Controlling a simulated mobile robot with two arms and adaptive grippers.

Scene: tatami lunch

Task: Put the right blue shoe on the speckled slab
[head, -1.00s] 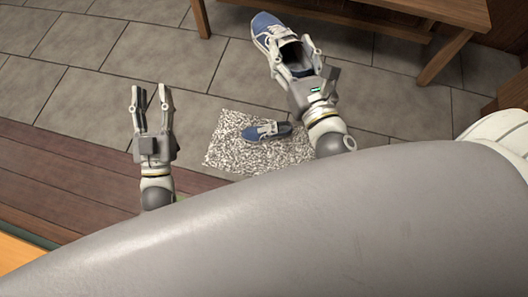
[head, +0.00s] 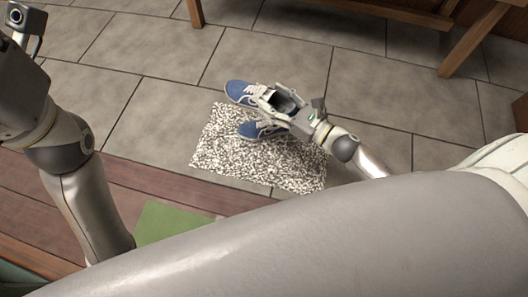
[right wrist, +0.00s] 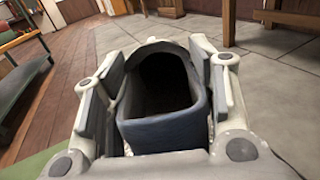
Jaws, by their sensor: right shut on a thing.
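The right blue shoe (head: 240,91), blue with white laces, is in my right gripper (head: 282,103), toe to the left, over the far edge of the slab. In the right wrist view the shoe's open heel collar (right wrist: 165,133) sits between both fingers of the gripper (right wrist: 158,90). I cannot tell whether its sole touches the slab. The other blue shoe (head: 258,130) lies on the speckled slab (head: 245,165), just in front of the held one, partly covered by the gripper. My left gripper (head: 24,17) is partly in view at the top left; its fingers are not clear.
Grey tiles (head: 150,95) surround the slab's far side and are clear. A wooden bench (head: 370,14) stands at the back. A wooden step (head: 135,185) and a green mat (head: 175,220) lie nearer.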

